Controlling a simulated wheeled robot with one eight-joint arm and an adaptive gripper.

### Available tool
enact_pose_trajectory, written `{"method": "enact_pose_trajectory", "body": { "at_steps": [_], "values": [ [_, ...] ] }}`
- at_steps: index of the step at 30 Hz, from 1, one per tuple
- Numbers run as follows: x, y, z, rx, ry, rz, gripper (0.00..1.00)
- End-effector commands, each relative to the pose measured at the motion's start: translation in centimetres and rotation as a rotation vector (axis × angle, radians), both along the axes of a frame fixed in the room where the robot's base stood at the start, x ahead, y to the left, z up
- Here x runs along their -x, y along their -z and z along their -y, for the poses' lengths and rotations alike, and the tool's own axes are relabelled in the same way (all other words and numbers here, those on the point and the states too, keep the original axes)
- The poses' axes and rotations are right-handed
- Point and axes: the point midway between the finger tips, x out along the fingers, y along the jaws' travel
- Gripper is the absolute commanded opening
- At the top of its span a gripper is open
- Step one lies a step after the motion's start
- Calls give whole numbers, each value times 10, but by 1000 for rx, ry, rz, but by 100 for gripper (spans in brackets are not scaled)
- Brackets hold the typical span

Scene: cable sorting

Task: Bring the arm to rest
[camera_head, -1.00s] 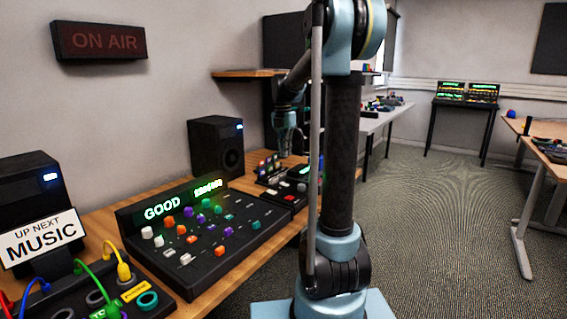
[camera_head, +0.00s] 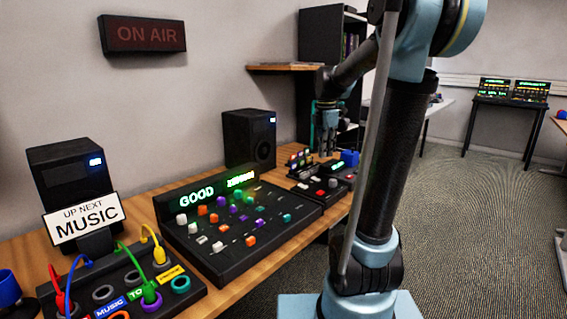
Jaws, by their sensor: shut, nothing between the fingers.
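My gripper (camera_head: 326,145) shows at the end of my light blue and black arm (camera_head: 385,150), above the far end of the wooden desk. Its fingers point down, just over or behind a small black device with coloured buttons (camera_head: 325,184); I cannot tell whether they touch it. The gripper is small in view and looks shut with nothing held. The arm rises in the right middle of the view and bends over to the left.
The desk (camera_head: 150,205) carries a mixing console (camera_head: 235,225) reading GOOD, a patch panel (camera_head: 125,290) with coloured cables, two speakers (camera_head: 250,138) and a MUSIC sign (camera_head: 84,220). A shelf (camera_head: 285,68) juts from the wall. Open carpet (camera_head: 480,210) lies right.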

Motion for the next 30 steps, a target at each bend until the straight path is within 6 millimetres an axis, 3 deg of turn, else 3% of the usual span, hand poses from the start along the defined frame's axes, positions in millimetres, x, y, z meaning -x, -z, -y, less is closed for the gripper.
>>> {"method": "enact_pose_trajectory", "body": {
  "at_steps": [3, 14, 24, 30],
  "values": [
    [36, 9, 5, -7, 193, 27, 0],
    [130, 50, 15, -52, 789, 100, 0],
    [208, 110, 21, -122, 1350, 149, 0],
    [243, 149, 23, -171, 1653, 165, 0]
  ]
}}
